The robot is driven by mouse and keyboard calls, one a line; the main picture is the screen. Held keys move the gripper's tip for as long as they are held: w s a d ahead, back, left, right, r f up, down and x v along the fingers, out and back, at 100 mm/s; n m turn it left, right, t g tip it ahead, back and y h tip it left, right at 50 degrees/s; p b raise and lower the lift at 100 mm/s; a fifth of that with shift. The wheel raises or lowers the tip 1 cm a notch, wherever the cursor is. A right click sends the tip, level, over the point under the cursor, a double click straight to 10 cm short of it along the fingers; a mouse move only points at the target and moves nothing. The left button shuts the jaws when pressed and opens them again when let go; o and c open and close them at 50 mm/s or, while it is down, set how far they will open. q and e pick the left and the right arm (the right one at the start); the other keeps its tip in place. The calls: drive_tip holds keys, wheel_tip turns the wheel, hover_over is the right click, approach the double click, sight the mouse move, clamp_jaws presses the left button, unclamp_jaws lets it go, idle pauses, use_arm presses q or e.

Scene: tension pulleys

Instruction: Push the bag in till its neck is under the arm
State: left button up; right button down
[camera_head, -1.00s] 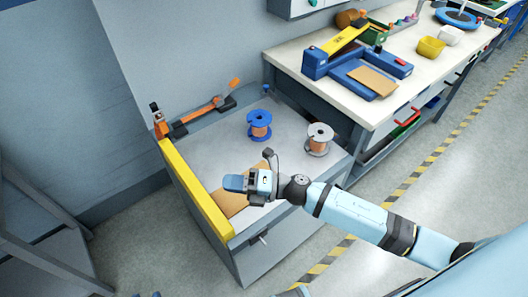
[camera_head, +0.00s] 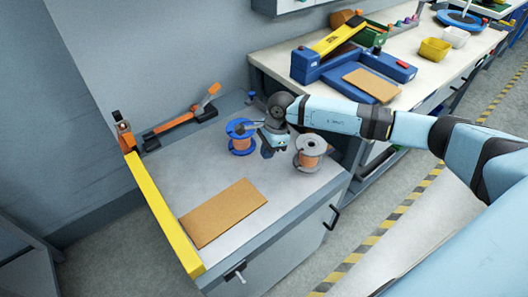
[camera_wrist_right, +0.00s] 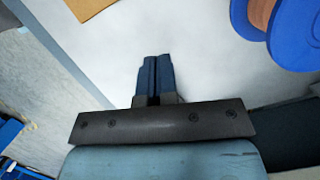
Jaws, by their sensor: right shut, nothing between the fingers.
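No object is plainly a bag with a neck. A flat brown piece (camera_head: 222,212) lies on the low grey bench, and its corner shows in the right wrist view (camera_wrist_right: 88,6). Another flat brown piece (camera_head: 370,84) lies on a blue device (camera_head: 310,68) with a raised yellow arm (camera_head: 338,37). An orange arm (camera_head: 180,121) stands at the low bench's back left. My right gripper is above the low bench, between two spools; its fingers (camera_wrist_right: 155,63) are shut and empty in the right wrist view. My left gripper is not in view.
A blue-flanged spool (camera_head: 241,138) stands left of my right gripper and a grey-flanged spool (camera_head: 309,152) stands right of it. A yellow bar (camera_head: 163,214) runs along the low bench's left edge. The white-topped bench (camera_head: 425,68) is higher.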

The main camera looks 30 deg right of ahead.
sight(244, 178)
drive_tip(key=x, duration=0.7)
drive_tip(key=shift+a+f, duration=0.2)
drive_tip(key=a, duration=0.2)
drive_tip(key=shift+w+a+r, duration=0.15)
drive_tip(key=shift+a+r, duration=0.05)
drive_tip(key=shift+a, duration=0.05)
drive_tip(key=shift+w+a, duration=0.1)
drive_tip(key=shift+a, duration=0.4)
drive_tip(key=shift+a+b, duration=0.35)
drive_tip(key=shift+a, duration=0.7)
